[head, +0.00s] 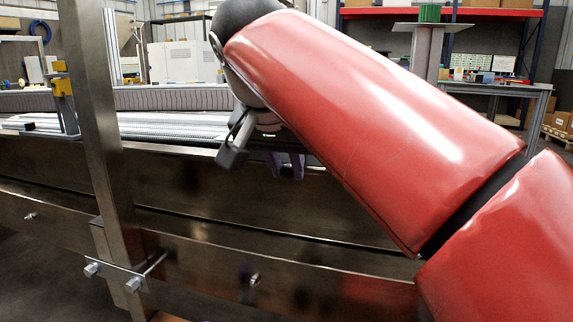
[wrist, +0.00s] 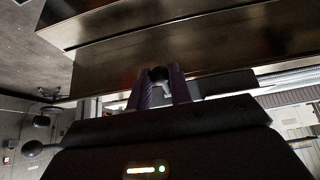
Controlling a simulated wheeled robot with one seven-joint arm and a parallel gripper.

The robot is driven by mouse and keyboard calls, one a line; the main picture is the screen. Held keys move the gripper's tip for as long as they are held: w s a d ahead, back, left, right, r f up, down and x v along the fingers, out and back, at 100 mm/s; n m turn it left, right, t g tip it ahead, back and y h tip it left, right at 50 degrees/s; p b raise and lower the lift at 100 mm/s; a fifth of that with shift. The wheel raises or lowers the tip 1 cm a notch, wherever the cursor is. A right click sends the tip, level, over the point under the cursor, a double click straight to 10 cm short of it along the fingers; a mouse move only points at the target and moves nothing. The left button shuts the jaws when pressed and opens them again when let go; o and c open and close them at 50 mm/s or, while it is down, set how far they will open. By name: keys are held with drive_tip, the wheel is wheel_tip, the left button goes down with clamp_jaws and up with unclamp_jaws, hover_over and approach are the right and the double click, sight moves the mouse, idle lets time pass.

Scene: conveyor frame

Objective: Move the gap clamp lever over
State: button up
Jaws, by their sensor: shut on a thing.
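My gripper (head: 285,165) shows in the head view below the end of my red arm, in front of the steel conveyor frame (head: 210,195). Its purple fingers also show in the wrist view (wrist: 160,88). They are shut on a dark round knob, the gap clamp lever (wrist: 158,73), which sits between the fingertips. The rest of the lever is hidden behind the fingers and the gripper body. In the head view the lever cannot be made out; my arm and gripper cover that place.
A steel upright post (head: 100,130) with bolts at its foot stands to the left of my arm. The conveyor bed (head: 170,126) runs behind the frame's side. A yellow-topped bracket (head: 62,86) stands farther left. A dark rounded shape (wrist: 33,149) shows at the wrist view's lower left.

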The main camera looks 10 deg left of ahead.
drive_tip(key=shift+w+r+p, duration=0.2)
drive_tip(key=shift+r+p, duration=1)
drive_tip(key=shift+r, duration=0.1)
drive_tip(key=shift+w+r+p, duration=0.15)
drive_tip(key=shift+r+p, duration=0.3)
drive_tip(key=shift+p, duration=0.15)
drive_tip(key=shift+w+r+p, duration=0.3)
drive_tip(key=shift+r+p, duration=0.2)
drive_tip(key=shift+p, duration=0.15)
drive_tip(key=shift+r, duration=0.1)
drive_tip(key=shift+w+r+p, duration=0.35)
drive_tip(key=shift+r+p, duration=0.1)
drive_tip(key=shift+p, duration=0.15)
drive_tip(key=shift+w+d+r+p, duration=0.1)
drive_tip(key=shift+w+r+p, duration=0.25)
drive_tip(key=shift+p, duration=0.05)
